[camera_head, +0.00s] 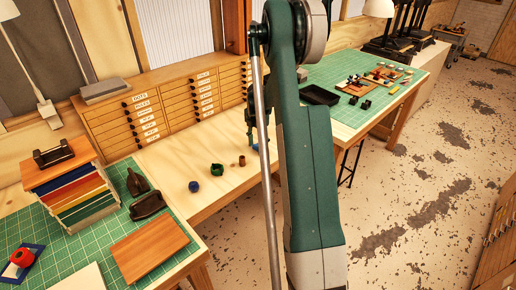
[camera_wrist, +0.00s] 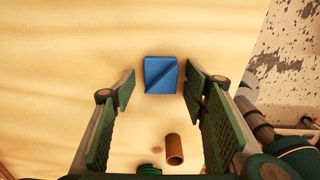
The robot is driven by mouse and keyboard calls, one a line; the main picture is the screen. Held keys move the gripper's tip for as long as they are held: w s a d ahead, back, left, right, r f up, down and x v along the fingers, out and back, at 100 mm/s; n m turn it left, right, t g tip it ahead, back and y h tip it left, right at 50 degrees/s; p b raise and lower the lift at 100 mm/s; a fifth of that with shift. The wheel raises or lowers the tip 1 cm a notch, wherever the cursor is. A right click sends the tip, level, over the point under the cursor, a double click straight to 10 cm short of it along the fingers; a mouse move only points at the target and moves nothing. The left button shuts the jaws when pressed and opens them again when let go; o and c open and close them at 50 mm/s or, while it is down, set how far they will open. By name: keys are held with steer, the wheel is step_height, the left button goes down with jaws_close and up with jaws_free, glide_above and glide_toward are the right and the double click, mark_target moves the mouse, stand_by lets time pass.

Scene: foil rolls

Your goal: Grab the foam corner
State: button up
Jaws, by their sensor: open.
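The foam corner (camera_wrist: 161,72) is a blue block with a diagonal crease, lying on the pale wooden bench. In the wrist view it sits between and slightly beyond my fingertips, with a gap on each side. My gripper (camera_wrist: 160,92) is open and empty, its green ribbed fingers pointing at the foam corner. In the head view my gripper (camera_head: 250,129) hangs over the bench beside my arm. A small part of the foam corner (camera_head: 231,147) shows below it; the rest is hidden. I cannot tell the exact height of the fingers above the bench.
A brown cylinder (camera_wrist: 174,150) and a green object (camera_wrist: 150,169) stand near my gripper. A blue round object (camera_head: 193,186) lies farther left on the bench. Wooden drawer cabinets (camera_head: 165,108) line the back. A black tray (camera_head: 319,95) is on the right-hand green mat.

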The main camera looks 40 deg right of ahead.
mark_target(257, 145)
steer(key=c, duration=0.7)
steer(key=shift+r, duration=5)
